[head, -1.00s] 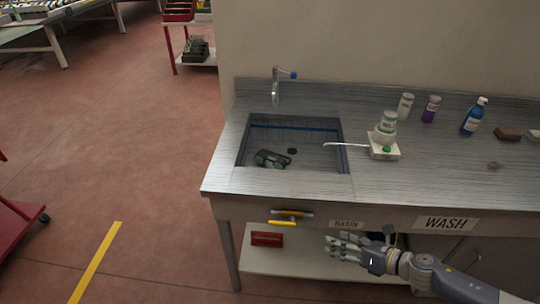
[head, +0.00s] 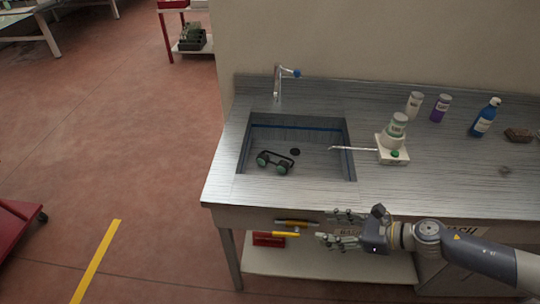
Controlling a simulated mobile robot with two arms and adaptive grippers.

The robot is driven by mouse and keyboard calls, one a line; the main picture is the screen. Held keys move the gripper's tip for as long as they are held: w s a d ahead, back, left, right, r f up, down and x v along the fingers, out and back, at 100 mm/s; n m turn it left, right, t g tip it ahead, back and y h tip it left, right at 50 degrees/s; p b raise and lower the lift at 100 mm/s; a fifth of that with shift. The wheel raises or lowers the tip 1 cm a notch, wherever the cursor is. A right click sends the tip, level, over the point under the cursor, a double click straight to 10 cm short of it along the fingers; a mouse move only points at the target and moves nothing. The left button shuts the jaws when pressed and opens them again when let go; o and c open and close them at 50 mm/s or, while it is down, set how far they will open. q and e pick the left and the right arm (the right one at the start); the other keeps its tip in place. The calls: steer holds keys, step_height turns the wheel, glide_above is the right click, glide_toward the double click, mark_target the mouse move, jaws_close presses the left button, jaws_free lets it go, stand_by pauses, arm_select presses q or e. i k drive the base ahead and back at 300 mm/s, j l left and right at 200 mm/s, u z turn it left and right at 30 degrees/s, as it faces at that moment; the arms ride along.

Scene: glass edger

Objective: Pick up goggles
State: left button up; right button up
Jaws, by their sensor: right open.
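The goggles (head: 275,161), dark with greenish round lenses, lie on the floor of the sink basin (head: 246,176), left of the dark drain. They are in full view and nothing touches them. My right gripper (head: 332,229) is in front of the counter's front edge, below and to the right of the goggles. Its fingers point left and are spread apart, open and empty. My left gripper is not in view.
A faucet (head: 278,84) stands behind the basin. A white device (head: 393,153) with a thin spout reaching over the basin stands at its right. Bottles (head: 484,117) stand farther right. The counter left of the device is clear.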

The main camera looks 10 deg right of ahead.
mark_target(282, 167)
steer(key=i, duration=1.2)
